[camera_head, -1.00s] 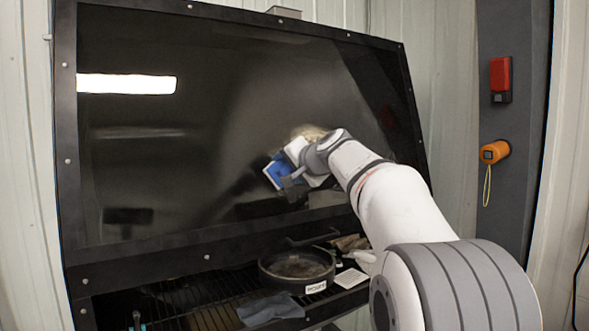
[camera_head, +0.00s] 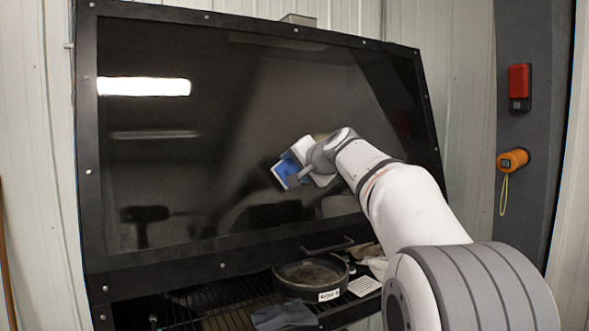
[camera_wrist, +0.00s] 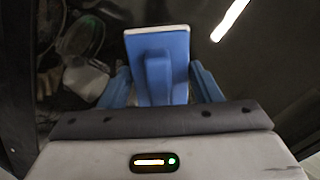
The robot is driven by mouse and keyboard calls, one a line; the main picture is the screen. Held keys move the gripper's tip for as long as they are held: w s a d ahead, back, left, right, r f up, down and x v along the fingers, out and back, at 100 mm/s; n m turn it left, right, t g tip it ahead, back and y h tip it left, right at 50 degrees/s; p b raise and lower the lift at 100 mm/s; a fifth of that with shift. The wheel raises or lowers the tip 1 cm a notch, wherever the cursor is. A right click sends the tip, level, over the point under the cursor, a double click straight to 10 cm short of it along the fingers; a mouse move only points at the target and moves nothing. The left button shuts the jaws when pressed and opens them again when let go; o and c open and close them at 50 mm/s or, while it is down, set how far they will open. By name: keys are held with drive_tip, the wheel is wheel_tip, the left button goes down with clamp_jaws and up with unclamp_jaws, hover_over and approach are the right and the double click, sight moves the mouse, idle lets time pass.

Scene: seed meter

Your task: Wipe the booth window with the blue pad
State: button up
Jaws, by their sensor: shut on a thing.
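The booth window (camera_head: 200,150) is a large dark, glossy pane in a black bolted frame, tilted back at the top. My gripper (camera_head: 296,176) is in front of its lower right part. It is shut on the blue pad (camera_head: 284,168), which has a pale edge and is tilted in the head view. In the wrist view the pad (camera_wrist: 175,45) stands upright, its raised blue grip between the blue fingers of my gripper (camera_wrist: 157,88). I cannot tell whether the pad's face touches the glass. A faint pale patch shows just above my gripper, partly hidden by it.
Below the window, a dark round pan (camera_head: 311,277) with a white label sits on a rack beside a grey cloth (camera_head: 283,315). A red box (camera_head: 519,87) and an orange device (camera_head: 513,160) with a hanging cord are on the right post. The left window area is clear.

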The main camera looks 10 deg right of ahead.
drive_tip(key=w+d+r+p, duration=0.1)
drive_tip(key=w+d+p, duration=0.3)
drive_tip(key=d, duration=0.6)
drive_tip(key=w+d+r+p, duration=0.2)
drive_tip(key=w+d+p, duration=0.15)
drive_tip(key=d, duration=0.65)
drive_tip(key=shift+s+a+f+b, duration=0.1)
drive_tip(key=shift+s+a+b, duration=1.1)
drive_tip(key=shift+a, duration=2.3)
drive_tip(key=shift+s+a+f+b, duration=0.1)
drive_tip(key=shift+s+a+b, duration=1)
drive_tip(key=shift+a, duration=2.4)
drive_tip(key=shift+s+a+b, duration=1.1)
drive_tip(key=shift+s+a, duration=0.15)
drive_tip(key=shift+a, duration=2.25)
